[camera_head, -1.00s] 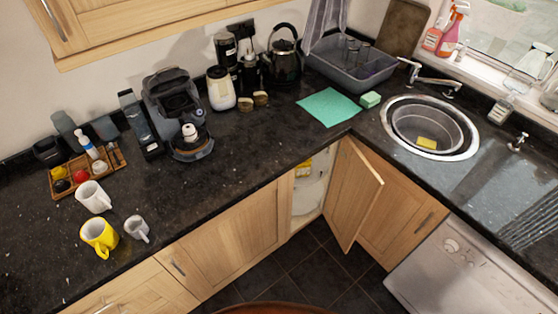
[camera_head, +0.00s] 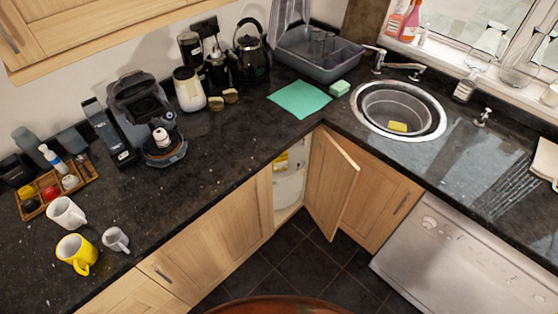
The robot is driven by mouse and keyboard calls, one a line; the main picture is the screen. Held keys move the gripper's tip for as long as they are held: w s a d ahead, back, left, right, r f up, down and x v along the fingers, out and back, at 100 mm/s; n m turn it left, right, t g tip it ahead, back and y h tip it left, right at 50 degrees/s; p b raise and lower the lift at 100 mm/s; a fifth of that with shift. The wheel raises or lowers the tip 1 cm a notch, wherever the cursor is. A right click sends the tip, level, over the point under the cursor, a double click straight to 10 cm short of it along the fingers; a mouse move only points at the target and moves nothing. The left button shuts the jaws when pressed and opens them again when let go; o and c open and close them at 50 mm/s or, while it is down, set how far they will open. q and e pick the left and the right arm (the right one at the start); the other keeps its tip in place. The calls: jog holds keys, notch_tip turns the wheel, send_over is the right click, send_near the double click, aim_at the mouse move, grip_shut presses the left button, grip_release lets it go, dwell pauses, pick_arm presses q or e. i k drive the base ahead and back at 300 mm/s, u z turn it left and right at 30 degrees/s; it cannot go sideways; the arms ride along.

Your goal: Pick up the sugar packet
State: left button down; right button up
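I cannot make out a sugar packet for certain. A small yellow and white item (camera_head: 281,163) shows inside the open corner cupboard, above a white rounded thing (camera_head: 288,188); both are partly hidden and too small to identify. A wooden tray (camera_head: 62,201) at the left of the counter holds several small items, including a white and blue bottle (camera_head: 54,159). Neither of my grippers is in view.
The cupboard door (camera_head: 333,187) stands open into the floor space. A white mug (camera_head: 66,213), yellow mug (camera_head: 76,254) and grey cup (camera_head: 116,240) stand near the front edge. A coffee machine (camera_head: 145,115) stands behind.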

aim_at(280, 163)
jog(key=u, duration=0.85)
jog(key=i, duration=1.05)
jog(key=u, duration=0.1)
